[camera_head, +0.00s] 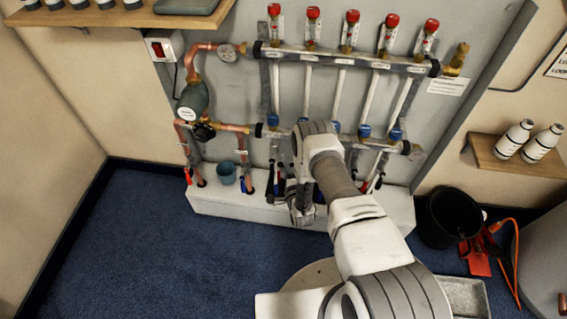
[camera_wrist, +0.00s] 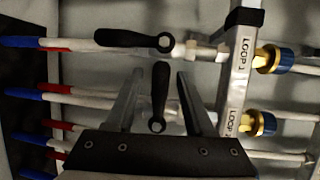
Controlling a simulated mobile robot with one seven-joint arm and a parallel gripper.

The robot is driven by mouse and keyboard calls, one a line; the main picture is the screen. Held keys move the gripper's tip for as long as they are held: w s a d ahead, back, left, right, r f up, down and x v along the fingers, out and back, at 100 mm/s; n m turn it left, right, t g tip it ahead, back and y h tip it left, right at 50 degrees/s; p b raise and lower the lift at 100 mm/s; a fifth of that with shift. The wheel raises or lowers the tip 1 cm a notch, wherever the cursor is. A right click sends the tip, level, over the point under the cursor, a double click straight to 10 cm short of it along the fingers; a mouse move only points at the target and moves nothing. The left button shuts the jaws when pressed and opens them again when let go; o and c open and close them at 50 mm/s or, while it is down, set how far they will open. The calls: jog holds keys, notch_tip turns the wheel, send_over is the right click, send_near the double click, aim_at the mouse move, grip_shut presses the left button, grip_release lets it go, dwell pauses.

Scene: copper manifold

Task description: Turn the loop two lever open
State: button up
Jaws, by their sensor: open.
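The loop two lever (camera_wrist: 158,97) is a black handle in the wrist view, in line with the LOOP 2 tag (camera_wrist: 233,122). It stands crosswise to its white pipe, with its round hub at the lower end. My gripper (camera_wrist: 160,75) is open, with one finger on each side of this lever and visible gaps between; whether it touches cannot be told. The loop one lever (camera_wrist: 125,38) lies along its own pipe, above. In the head view my gripper (camera_head: 301,207) is low in front of the manifold, and my arm hides the loop two lever.
The lower manifold bar (camera_head: 285,131) has blue caps and copper pipes at left. A white plinth (camera_head: 225,205) runs below. Brass fittings with blue collars (camera_wrist: 265,59) are right of the levers in the wrist view. A black bucket (camera_head: 450,218) stands at right; blue carpet is clear at left.

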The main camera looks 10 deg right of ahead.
grip_shut()
dwell(1.4)
